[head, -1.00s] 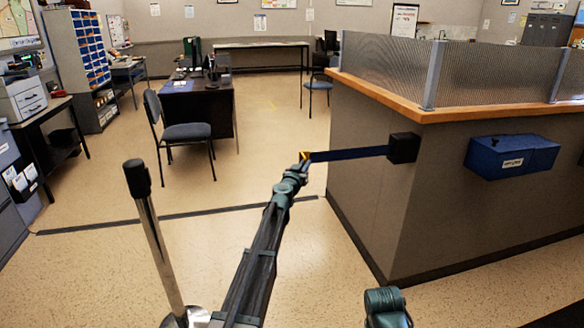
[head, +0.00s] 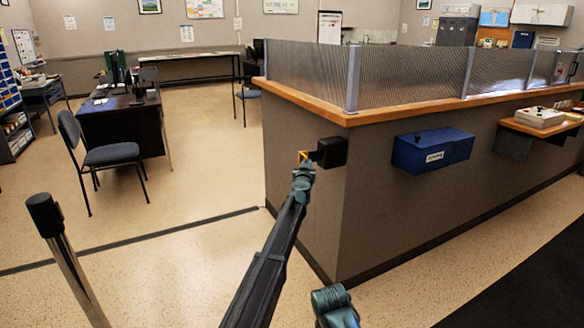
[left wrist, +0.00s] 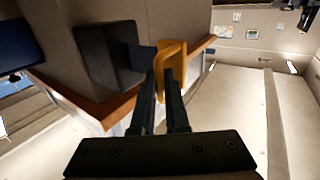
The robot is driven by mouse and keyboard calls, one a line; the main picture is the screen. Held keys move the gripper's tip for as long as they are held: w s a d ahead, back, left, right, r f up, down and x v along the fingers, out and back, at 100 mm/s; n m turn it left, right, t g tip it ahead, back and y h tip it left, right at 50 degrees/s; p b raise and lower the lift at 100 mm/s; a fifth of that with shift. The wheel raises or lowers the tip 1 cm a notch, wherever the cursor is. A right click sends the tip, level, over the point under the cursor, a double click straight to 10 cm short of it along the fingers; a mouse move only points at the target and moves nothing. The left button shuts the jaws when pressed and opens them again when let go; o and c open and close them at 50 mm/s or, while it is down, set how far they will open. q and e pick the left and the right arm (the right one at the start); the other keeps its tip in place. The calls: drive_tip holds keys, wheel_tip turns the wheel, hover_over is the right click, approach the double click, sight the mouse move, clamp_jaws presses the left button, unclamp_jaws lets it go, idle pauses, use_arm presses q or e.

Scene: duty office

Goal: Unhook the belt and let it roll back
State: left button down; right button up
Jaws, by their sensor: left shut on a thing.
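My left gripper (head: 304,166) is shut on the yellow belt end (head: 303,156), close in front of the black belt box (head: 332,152) on the end of the counter wall. Only a short dark piece of belt (head: 313,156) shows between the belt end and the box. In the left wrist view, the yellow belt end (left wrist: 174,62) is between my finger tips, and the box (left wrist: 104,55) is just to its left, a small gap apart. The black-topped post (head: 44,214) stands at the lower left with no belt on it. My right gripper is not in view.
The grey counter (head: 305,200) with a wooden top fills the right side. A blue box (head: 432,150) hangs on its front. A chair (head: 110,155) and a dark desk (head: 120,120) stand at the left. The floor between post and counter is clear.

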use_arm(q)
drive_tip(key=shift+w+d, duration=0.5)
drive_tip(key=shift+d, duration=0.35)
drive_tip(key=c, duration=0.9)
unclamp_jaws()
drive_tip(key=shift+s, duration=0.15)
drive_tip(key=s, duration=1.3)
drive_tip(key=shift+s+a, duration=0.25)
